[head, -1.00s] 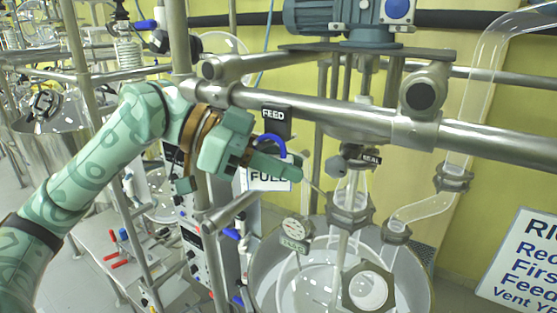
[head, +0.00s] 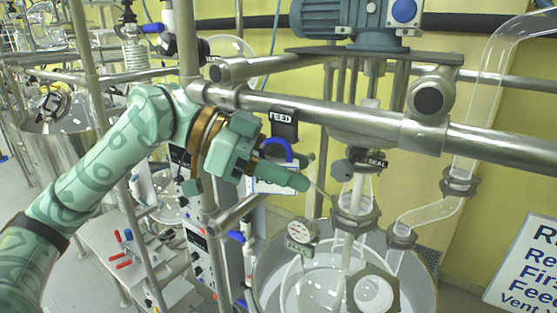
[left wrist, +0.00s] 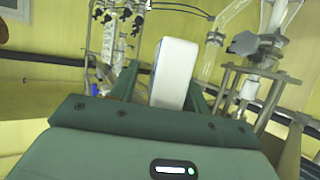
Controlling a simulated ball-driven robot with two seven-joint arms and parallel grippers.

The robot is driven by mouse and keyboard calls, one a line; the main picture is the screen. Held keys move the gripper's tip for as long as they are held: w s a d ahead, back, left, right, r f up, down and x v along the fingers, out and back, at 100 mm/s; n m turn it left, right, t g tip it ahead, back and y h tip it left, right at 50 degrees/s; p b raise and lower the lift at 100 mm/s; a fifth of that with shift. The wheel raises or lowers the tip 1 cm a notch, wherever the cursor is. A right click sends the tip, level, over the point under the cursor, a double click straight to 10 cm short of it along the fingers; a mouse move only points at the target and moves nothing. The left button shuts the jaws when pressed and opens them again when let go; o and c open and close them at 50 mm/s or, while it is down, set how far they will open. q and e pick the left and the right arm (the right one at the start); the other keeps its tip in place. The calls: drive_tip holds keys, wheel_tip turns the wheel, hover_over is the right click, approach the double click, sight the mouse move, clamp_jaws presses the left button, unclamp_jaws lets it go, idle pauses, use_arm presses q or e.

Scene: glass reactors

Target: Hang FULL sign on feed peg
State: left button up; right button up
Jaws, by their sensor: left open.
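The white FULL sign (head: 265,187) hangs upright just below the black FEED label (head: 284,117), with its blue loop handle at the top. I cannot tell whether the loop rests on the feed peg, as the peg is hidden. My left gripper (head: 298,171) is open at the sign, with one green finger across the sign's front covering most of its lettering. In the left wrist view the white sign (left wrist: 175,73) stands between the two green fingers of my left gripper (left wrist: 160,82). My right gripper is not in view.
A steel crossbar (head: 330,112) runs just above and beside the gripper. To its right are the SEAL label (head: 377,162) and glass fittings over the reactor vessel (head: 420,285). A round gauge (head: 303,231) sits below. A white notice board (head: 528,265) stands at far right.

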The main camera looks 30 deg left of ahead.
use_arm(q)
drive_tip(key=b+v, duration=0.5)
drive_tip(key=v, duration=1.1)
drive_tip(key=shift+a, duration=0.25)
drive_tip(key=shift+s, duration=0.1)
